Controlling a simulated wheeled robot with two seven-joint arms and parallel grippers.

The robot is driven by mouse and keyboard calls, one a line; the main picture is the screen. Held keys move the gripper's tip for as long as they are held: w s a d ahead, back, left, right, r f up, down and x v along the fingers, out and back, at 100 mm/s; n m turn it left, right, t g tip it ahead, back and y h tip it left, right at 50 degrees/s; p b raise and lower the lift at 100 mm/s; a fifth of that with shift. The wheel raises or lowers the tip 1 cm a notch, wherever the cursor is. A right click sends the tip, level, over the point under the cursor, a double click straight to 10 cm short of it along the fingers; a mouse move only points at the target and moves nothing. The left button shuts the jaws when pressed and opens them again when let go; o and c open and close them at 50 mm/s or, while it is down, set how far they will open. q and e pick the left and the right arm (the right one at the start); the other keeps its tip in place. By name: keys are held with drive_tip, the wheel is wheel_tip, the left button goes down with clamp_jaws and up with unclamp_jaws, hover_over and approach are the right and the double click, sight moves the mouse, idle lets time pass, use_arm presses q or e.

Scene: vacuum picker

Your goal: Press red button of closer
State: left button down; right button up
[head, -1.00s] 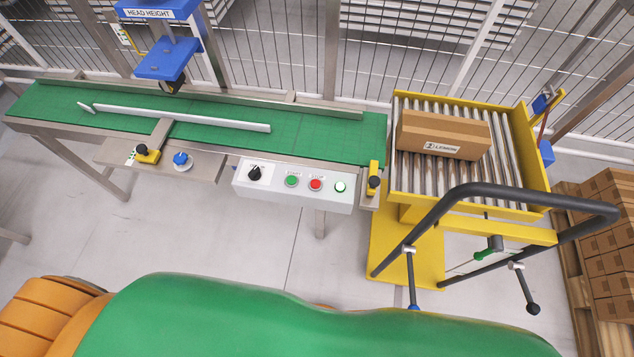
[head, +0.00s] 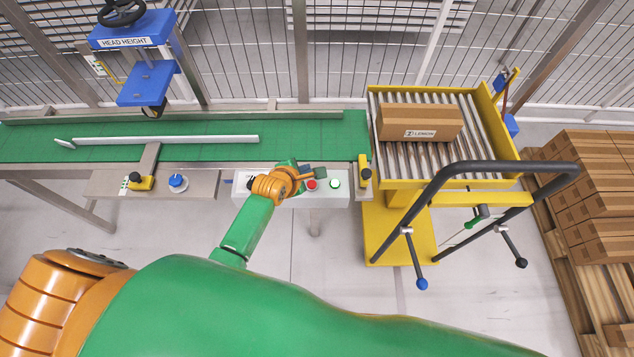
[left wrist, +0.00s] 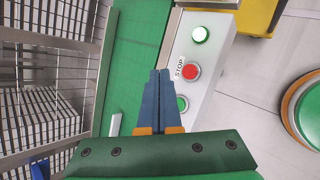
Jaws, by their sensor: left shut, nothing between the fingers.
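The red button (head: 311,184) sits on the grey control box (head: 327,201) at the front of the conveyor. In the left wrist view the red button (left wrist: 191,72) is beside the word STOP, with a green button (left wrist: 181,103) and a lit green-white lamp (left wrist: 200,34) on either side of it. My left gripper (head: 322,172) is above the box near the red button, its blue fingers shut and empty. In the left wrist view the fingertips (left wrist: 160,72) appear to the left of the red button, apart from it. My arm hides the box's left part in the head view.
A green conveyor belt (head: 210,125) runs behind the box. A yellow roller cart (head: 500,184) with a carton (head: 420,123) and a dark handle stands at the right. A yellow-black clamp (head: 365,172) is at the belt's end.

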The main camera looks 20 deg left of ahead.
sight(309, 187)
use_arm(q)
drive_tip(key=shift+w+d+r+n, duration=0.15)
drive_tip(key=shift+w+r+n, duration=0.15)
drive_tip(key=shift+r, duration=0.2)
drive_tip(key=shift+w+d+r+n, duration=0.1)
drive_tip(key=shift+w+r+n, duration=0.2)
drive_tip(key=shift+r, duration=0.15)
drive_tip(key=shift+f, duration=0.1)
wheel_tip(309, 187, down, 8)
drive_tip(key=b, duration=0.8)
drive_tip(key=shift+f, duration=0.2)
drive_tip(key=shift+f+b, duration=0.15)
drive_tip(key=shift+b, duration=0.2)
drive_tip(key=shift+f, duration=0.1)
idle(0.5)
drive_tip(key=shift+f, duration=0.35)
